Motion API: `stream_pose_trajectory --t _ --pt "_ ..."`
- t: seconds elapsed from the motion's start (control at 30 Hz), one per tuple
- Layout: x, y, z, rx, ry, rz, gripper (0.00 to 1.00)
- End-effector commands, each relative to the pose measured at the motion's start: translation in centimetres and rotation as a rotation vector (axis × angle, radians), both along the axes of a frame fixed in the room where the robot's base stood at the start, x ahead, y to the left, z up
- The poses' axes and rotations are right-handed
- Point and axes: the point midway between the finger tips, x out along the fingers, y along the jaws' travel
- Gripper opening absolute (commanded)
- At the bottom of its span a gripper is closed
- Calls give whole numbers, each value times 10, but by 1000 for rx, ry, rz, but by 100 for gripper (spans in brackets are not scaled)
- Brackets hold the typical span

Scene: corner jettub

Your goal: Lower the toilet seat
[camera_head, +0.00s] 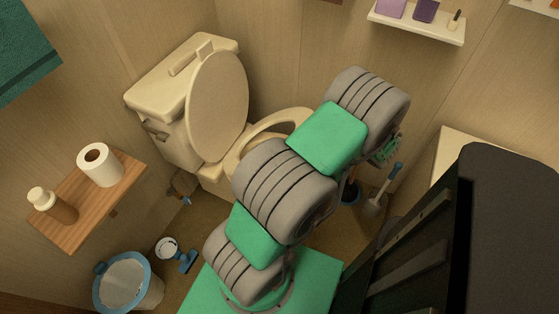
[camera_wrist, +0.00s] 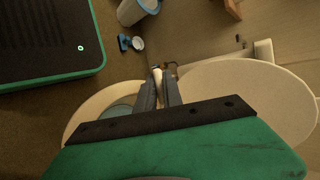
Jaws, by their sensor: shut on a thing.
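The cream toilet (camera_head: 168,98) stands against the back wall with its oval lid (camera_head: 217,105) raised against the tank. The ring-shaped toilet seat (camera_head: 258,132) shows in front of the lid, partly behind my arm; I cannot tell its exact angle over the bowl. In the wrist view the seat ring (camera_wrist: 82,115) is at left with the bowl opening inside it, and the lid (camera_wrist: 250,95) is at right. My gripper (camera_wrist: 158,82) is shut on a pale edge of the seat between its two dark fingers. My arm hides the gripper's grasp in the head view.
A wooden shelf (camera_head: 85,205) with a paper roll and a bottle is at left. A blue-rimmed bin (camera_head: 128,283) stands below it. A brush with a blue handle (camera_head: 385,188) is right of the toilet. A wall shelf (camera_head: 418,24) is at upper right.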

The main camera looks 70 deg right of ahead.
Motion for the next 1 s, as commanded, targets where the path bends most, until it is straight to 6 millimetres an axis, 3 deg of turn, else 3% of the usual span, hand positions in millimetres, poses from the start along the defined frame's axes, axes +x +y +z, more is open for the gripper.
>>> stream_pose_trajectory --t 0.4,0.43,0.67,1.0 --pt "0 0 -2 -1 -6 3 0" --pt "0 0 -2 -2 -6 3 13" --pt "-1 0 -2 -2 -6 1 32" --pt "-7 -4 4 -2 -6 0 33"
